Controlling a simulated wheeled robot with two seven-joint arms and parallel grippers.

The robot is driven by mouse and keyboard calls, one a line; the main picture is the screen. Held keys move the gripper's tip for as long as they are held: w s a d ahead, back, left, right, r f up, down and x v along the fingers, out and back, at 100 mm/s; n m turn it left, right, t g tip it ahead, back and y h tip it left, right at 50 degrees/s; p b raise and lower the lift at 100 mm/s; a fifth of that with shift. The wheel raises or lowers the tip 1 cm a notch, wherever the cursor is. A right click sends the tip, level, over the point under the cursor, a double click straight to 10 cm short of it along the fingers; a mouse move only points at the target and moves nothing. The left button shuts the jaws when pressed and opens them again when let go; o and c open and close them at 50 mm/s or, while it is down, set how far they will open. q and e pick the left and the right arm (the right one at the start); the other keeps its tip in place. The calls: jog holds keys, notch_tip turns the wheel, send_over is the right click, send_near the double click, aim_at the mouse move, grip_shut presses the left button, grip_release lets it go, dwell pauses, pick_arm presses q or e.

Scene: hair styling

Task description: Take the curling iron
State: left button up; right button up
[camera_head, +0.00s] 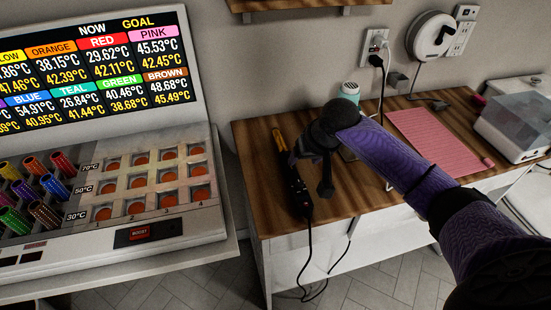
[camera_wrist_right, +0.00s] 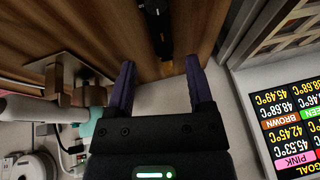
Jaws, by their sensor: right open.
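The curling iron (camera_head: 294,178) is a dark wand with an orange-yellow end. It lies near the left edge of the wooden table, and its cord hangs over the front edge. In the right wrist view the curling iron (camera_wrist_right: 156,22) shows at the top middle, beyond the fingertips. My right gripper (camera_head: 310,172) is above the table, just right of the iron in the head view, and partly overlaps it. In the right wrist view my right gripper (camera_wrist_right: 160,64) is open, with nothing between its fingers. My left gripper is not in view.
A display (camera_head: 95,68) and a panel with colored curlers (camera_head: 45,215) stand at left. On the wooden table (camera_head: 255,132) are a teal-capped bottle (camera_head: 349,91) and a pink mat (camera_head: 440,140). A wall outlet (camera_head: 376,42) with a plugged cord is behind.

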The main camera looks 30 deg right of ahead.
aim_at(294, 172)
jog(key=b+x, duration=0.6)
jog(key=x, duration=0.3)
jog(key=shift+s+d+f, duration=0.1)
jog(key=shift+s+f, duration=0.05)
jog(key=shift+f, duration=0.05)
jog(key=shift+w+f, duration=0.2)
jog(key=shift+f, duration=0.1)
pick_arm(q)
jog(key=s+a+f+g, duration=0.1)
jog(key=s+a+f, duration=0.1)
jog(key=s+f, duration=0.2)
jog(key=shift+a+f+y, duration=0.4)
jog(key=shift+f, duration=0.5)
pick_arm(e)
jog(key=shift+r, duration=0.15)
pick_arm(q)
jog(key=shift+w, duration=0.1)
pick_arm(e)
jog(key=shift+c, duration=0.3)
grip_shut()
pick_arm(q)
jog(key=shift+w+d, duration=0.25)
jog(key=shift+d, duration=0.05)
